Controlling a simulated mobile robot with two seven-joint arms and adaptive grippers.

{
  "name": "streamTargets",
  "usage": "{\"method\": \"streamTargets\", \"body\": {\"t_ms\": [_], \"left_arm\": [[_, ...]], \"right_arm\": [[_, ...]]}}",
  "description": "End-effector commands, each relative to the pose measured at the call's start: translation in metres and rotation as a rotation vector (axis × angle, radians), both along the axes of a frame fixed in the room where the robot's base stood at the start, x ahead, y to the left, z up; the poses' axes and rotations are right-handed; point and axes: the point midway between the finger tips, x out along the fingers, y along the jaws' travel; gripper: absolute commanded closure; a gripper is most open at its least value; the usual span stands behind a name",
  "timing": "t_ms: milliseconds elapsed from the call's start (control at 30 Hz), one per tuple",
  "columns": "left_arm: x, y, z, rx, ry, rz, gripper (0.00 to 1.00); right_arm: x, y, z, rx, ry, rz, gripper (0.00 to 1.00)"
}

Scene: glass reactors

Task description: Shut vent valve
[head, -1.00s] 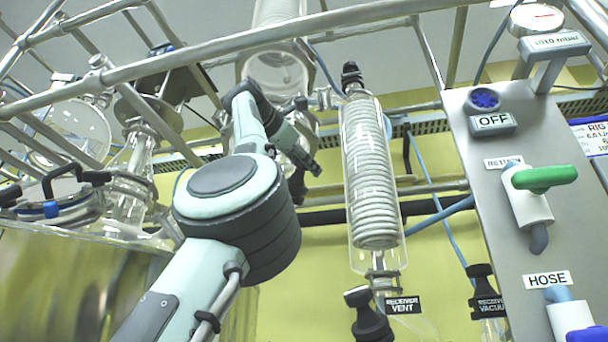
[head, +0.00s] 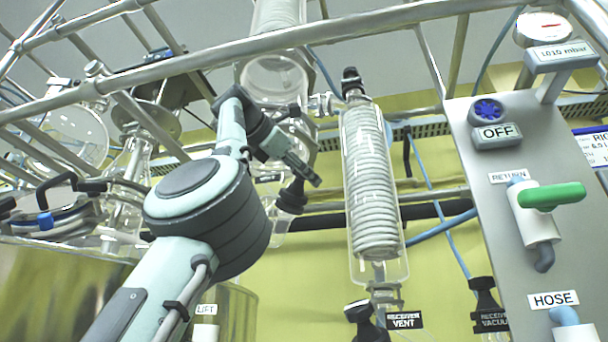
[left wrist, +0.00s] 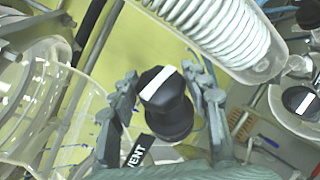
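The vent valve is a black knob with a white line (left wrist: 165,92), seen close in the left wrist view beside a black label reading VENT (left wrist: 139,151). The white line runs diagonally, lower left to upper right. My left gripper (left wrist: 168,84) is open, with one finger on each side of the knob; I cannot tell whether either finger touches it. In the head view my left gripper (head: 304,174) points down and right, just above a black knob (head: 292,197) behind it. My right gripper is in neither view now.
A coiled glass condenser (head: 371,185) hangs right of the gripper. Below it is another black knob (head: 364,318) labelled RECEIVER VENT, with a RECEIVER VACUUM knob (head: 483,292) further right. A metal rail (head: 280,36) crosses above. A control panel (head: 497,215) stands at the right.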

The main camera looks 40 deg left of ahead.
Motion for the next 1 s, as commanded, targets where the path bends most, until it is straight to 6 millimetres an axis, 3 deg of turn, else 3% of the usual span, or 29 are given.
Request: {"method": "streamTargets", "body": {"t_ms": [100,467,1000], "left_arm": [[0.0,0.0,0.0,0.0,0.0,0.0,0.37],[-0.005,-0.001,0.001,-0.001,-0.002,0.0,0.37],[-0.103,-0.015,0.014,0.0,-0.004,0.001,0.37]], "right_arm": [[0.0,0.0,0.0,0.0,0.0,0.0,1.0],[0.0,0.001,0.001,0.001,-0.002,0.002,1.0],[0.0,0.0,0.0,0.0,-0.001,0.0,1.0]]}}
